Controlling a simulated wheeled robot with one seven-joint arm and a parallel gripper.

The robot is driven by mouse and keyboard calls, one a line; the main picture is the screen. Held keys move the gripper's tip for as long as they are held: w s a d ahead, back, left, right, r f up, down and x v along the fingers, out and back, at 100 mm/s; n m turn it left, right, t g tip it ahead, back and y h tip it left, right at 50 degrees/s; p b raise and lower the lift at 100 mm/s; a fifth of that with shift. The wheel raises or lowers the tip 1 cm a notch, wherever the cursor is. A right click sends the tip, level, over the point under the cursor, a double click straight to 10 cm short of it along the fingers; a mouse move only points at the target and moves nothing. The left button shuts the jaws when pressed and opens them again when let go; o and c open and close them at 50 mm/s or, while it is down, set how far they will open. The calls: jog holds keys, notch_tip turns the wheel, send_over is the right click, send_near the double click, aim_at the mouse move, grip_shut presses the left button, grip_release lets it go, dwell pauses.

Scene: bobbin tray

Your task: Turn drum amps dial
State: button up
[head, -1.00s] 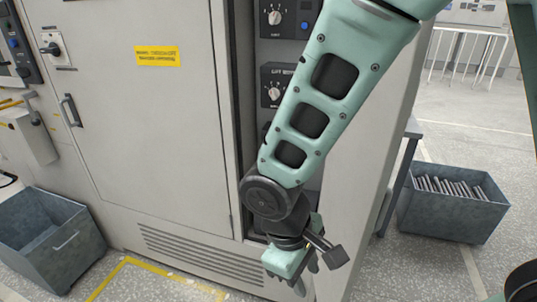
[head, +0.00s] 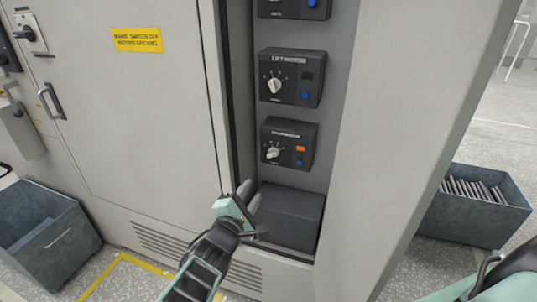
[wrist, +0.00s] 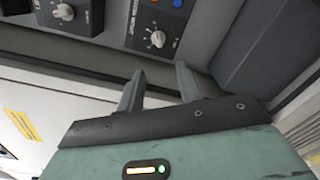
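The lower panel unit (head: 288,143) is a dark box with a white dial (head: 273,152), an orange light and a blue button. Its label is too blurred to read for sure, but it seems to be the drum unit. In the wrist view its dial (wrist: 157,38) lies just beyond the fingertips. My gripper (head: 249,190) is below and left of this dial, at the opening of the cabinet recess. Its two fingers (wrist: 160,75) are apart with nothing between them, and they do not touch the dial.
The lift unit (head: 292,78) with a similar dial is above. A plain dark box (head: 290,217) is below, close to my gripper. The cabinet door (head: 130,120) is on the left and a grey side panel (head: 390,130) on the right. Metal bins (head: 478,215) stand on the floor.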

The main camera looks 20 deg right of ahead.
aim_at(273, 156)
jog(key=p+x, duration=0.1)
jog(key=x, duration=0.4)
jog(key=p+x, duration=0.1)
jog(key=x, duration=1.1)
jog(key=shift+w+r+p, duration=0.2)
jog(key=shift+r+p, duration=0.1)
jog(key=shift+p, duration=0.1)
grip_shut()
